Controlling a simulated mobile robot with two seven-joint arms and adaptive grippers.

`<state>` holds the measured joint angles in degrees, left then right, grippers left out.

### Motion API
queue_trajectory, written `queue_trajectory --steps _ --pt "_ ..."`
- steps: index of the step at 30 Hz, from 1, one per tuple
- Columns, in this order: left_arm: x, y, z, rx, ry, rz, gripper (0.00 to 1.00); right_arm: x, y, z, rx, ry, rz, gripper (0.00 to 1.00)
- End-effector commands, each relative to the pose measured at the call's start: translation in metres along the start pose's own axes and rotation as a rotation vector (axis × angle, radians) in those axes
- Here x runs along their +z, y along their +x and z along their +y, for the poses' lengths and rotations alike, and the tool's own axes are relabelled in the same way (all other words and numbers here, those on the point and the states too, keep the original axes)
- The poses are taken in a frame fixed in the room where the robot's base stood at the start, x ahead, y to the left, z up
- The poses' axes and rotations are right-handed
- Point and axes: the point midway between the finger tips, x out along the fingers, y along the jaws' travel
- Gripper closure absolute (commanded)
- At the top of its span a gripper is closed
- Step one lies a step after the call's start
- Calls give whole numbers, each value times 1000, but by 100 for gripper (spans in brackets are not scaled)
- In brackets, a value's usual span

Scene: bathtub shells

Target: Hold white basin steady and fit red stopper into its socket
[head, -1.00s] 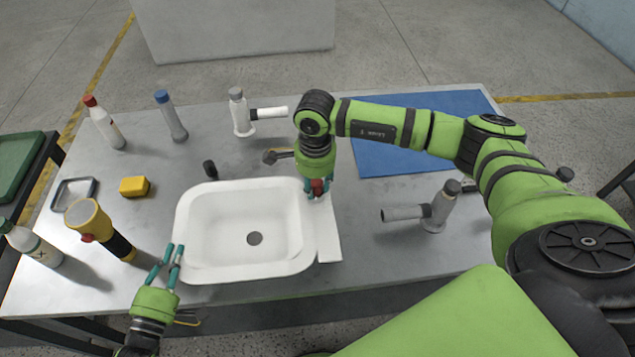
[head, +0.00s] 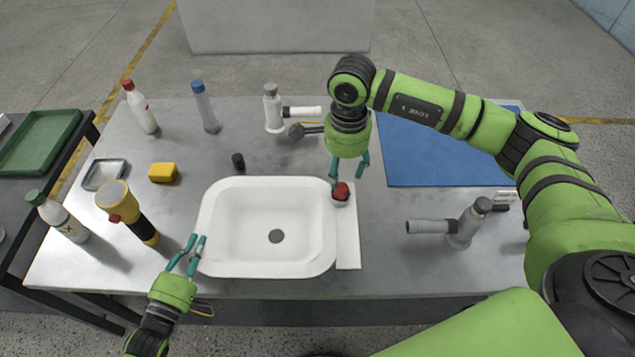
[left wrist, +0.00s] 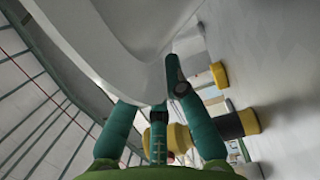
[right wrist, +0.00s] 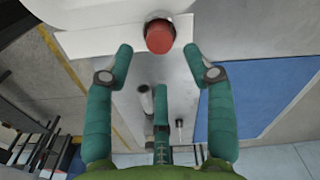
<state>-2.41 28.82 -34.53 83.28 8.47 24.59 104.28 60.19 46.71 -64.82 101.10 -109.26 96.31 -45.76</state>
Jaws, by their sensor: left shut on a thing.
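The white basin (head: 215,215) lies on the metal table, its drain hole facing up. My left gripper (head: 194,246) is shut on the basin's left rim, which also shows between its fingers in the left wrist view (left wrist: 135,50). The red stopper (head: 341,191) stands upright at the basin's right rim, on a pale round socket. In the right wrist view the stopper (right wrist: 159,36) has a light collar around its base; how deep it sits is hidden. My right gripper (head: 349,173) is open and empty, just behind and above the stopper, its fingers apart from it.
A grey-and-white tap piece (head: 272,108) and a dark-headed tool (head: 298,131) are behind the basin. A grey fitting (head: 465,225) stands right, near a blue mat (head: 440,160). A yellow flashlight (head: 118,200), yellow block (head: 163,172) and bottles are left.

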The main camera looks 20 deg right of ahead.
Motion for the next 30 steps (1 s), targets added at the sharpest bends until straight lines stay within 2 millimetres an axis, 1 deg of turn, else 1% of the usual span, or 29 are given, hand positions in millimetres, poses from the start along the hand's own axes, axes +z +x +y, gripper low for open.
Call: queue_trajectory --steps 1,3,6,9,13,22,24,25,30 --pt "1 -1 -2 -5 1 -1 100 0 -11 -1 -4 -1 -1 46" --pt "1 0 -2 -4 1 -2 100 0 -24 -1 -4 0 -1 46" --pt "1 0 -1 -3 0 -2 100 0 -38 -1 -5 1 0 46" --pt "1 0 -1 -3 0 -2 100 0 -46 0 -2 1 0 46" --pt "1 0 -1 -2 0 -2 100 0 -50 0 -3 1 0 46" --pt "1 0 0 -1 0 -2 100 0 -51 -1 -3 1 0 46" --pt "1 0 0 0 0 -2 68 0 -51 -1 -3 1 0 46" --pt "1 0 0 0 0 -2 61 0 -51 -1 -3 1 0 46" --pt "1 0 1 2 0 -2 61 0 -50 -1 -3 1 0 46"
